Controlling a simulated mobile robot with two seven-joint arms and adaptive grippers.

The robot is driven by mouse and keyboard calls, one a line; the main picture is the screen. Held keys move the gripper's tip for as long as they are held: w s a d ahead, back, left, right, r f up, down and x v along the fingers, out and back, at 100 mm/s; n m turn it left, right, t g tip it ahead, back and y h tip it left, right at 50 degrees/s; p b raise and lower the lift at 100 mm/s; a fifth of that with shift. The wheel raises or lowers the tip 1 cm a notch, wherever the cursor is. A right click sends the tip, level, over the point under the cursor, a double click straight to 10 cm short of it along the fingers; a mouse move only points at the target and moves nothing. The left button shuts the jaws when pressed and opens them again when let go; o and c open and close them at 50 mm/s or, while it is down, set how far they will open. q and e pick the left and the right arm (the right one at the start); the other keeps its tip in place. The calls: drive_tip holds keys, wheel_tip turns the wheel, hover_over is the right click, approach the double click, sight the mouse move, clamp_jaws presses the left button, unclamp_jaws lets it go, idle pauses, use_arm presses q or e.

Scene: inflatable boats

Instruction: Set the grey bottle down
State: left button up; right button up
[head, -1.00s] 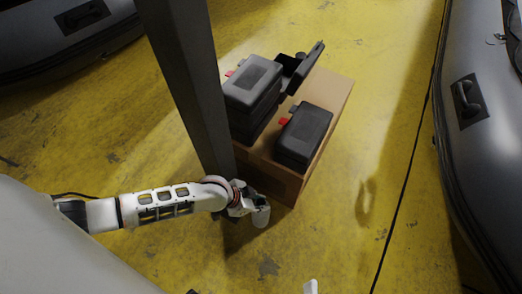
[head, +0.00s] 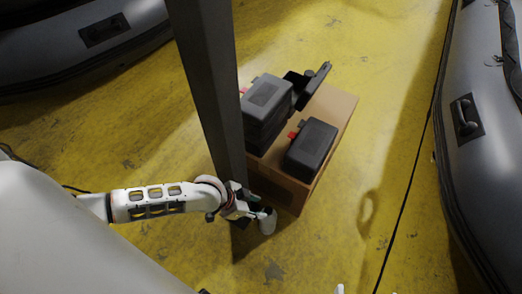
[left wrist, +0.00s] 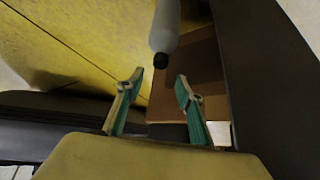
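The grey bottle (head: 267,222) is beside the near end of the cardboard box in the head view. In the left wrist view the bottle (left wrist: 167,28) has its black cap toward my gripper and its far end cut off by the top edge. My left gripper (head: 259,211) is close to the bottle in the head view. In the left wrist view its two teal fingers (left wrist: 158,88) stand apart with nothing between them, and the bottle is beyond the tips. I cannot tell what the bottle rests on.
The cardboard box (head: 337,105) carries black cases (head: 310,147) and a grey-lidded case (head: 266,93). A dark post (head: 208,80) stands right behind my left gripper. Grey inflatable boats (head: 480,150) lie at the right and upper left. Yellow floor is clear between box and right boat.

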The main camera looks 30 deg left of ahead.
use_arm(q)
drive_tip(key=p+v, duration=0.1)
drive_tip(key=v, duration=0.2)
drive_tip(key=shift+s, duration=0.15)
use_arm(e)
drive_tip(key=shift+s+d+f+g, duration=0.2)
drive_tip(key=shift+d+f+g, duration=0.1)
drive_tip(key=shift+d+f, duration=0.15)
